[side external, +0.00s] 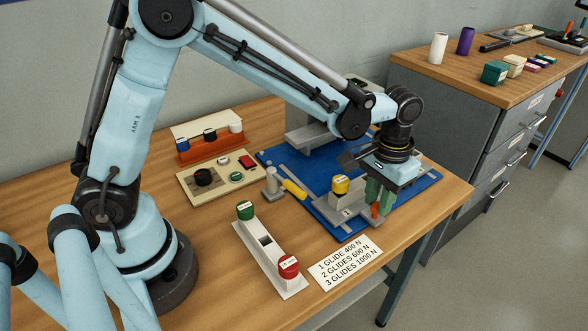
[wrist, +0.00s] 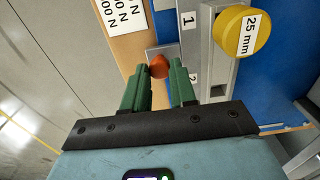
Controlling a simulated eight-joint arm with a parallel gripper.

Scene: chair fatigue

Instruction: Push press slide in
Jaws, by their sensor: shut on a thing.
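The grey press slide (side external: 348,212) sits on the blue press base (side external: 318,178), with a yellow 25 mm cylinder (side external: 341,185) standing on it. In the wrist view the slide (wrist: 217,60) shows the marks 1 and 2, and the yellow cylinder (wrist: 240,31) is at upper right. My gripper (side external: 375,200), with green fingers, is low at the slide's front right end. An orange-red knob (side external: 375,210) is between the fingertips; in the wrist view the gripper (wrist: 160,78) is shut on this knob (wrist: 159,66). The grey press body (side external: 308,137) stands at the back, partly hidden by my arm.
A white holder (side external: 268,245) with green and red cylinders stands in front. A card (side external: 345,262) lists glide forces. A control panel (side external: 218,182) and an orange rack (side external: 205,147) are left. A yellow handle (side external: 294,189) lies at the base's left edge. A side cabinet (side external: 475,110) stands right.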

